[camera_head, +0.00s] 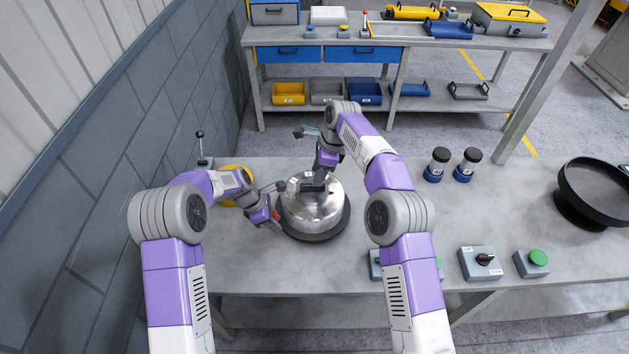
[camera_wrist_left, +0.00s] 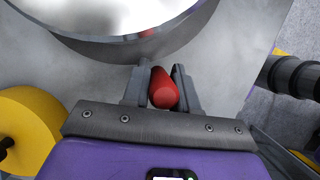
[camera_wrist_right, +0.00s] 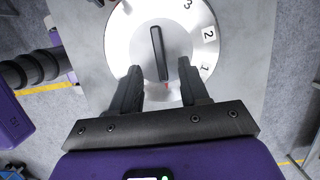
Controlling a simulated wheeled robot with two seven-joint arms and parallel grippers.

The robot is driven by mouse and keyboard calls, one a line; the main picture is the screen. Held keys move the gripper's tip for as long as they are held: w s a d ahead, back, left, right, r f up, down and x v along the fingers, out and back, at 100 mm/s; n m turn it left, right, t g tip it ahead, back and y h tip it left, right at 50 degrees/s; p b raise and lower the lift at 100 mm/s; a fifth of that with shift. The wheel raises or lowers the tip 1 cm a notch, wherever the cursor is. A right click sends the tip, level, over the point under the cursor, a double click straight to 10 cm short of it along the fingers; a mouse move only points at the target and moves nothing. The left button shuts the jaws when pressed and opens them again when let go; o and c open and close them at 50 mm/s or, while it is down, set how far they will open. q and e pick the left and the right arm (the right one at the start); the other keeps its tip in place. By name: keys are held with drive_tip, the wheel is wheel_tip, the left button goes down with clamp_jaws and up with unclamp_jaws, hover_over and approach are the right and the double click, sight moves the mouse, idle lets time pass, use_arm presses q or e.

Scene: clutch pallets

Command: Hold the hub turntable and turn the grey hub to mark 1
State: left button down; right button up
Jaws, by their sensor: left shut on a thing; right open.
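The hub turntable (camera_head: 318,213) is a round silver drum on a dark base on the bench. My left gripper (camera_wrist_left: 163,85) is shut on a red handle (camera_wrist_left: 164,92) at the turntable's edge. The left gripper is beside the drum in the head view (camera_head: 275,222). My right gripper (camera_wrist_right: 158,72) is open above the turntable. The dark bar (camera_wrist_right: 158,50) on the hub face shows between and beyond its fingertips, untouched as far as I can tell. Mark 1 (camera_wrist_right: 204,68) is right of the right fingertip, mark 2 (camera_wrist_right: 209,34) above it. A small red mark sits near the bar's lower end.
Two dark-capped bottles (camera_head: 438,164) stand right of my right arm. A switch box (camera_head: 479,263) and a green button box (camera_head: 532,263) are at the front right. A black ring-shaped bowl (camera_head: 590,195) is at far right. A yellow round thing (camera_head: 232,199) is behind my left arm.

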sight(313, 189)
drive_tip(key=shift+x, duration=2.45)
clamp_jaws()
unclamp_jaws()
drive_tip(key=shift+d+r, duration=0.1)
drive_tip(key=shift+r, duration=0.05)
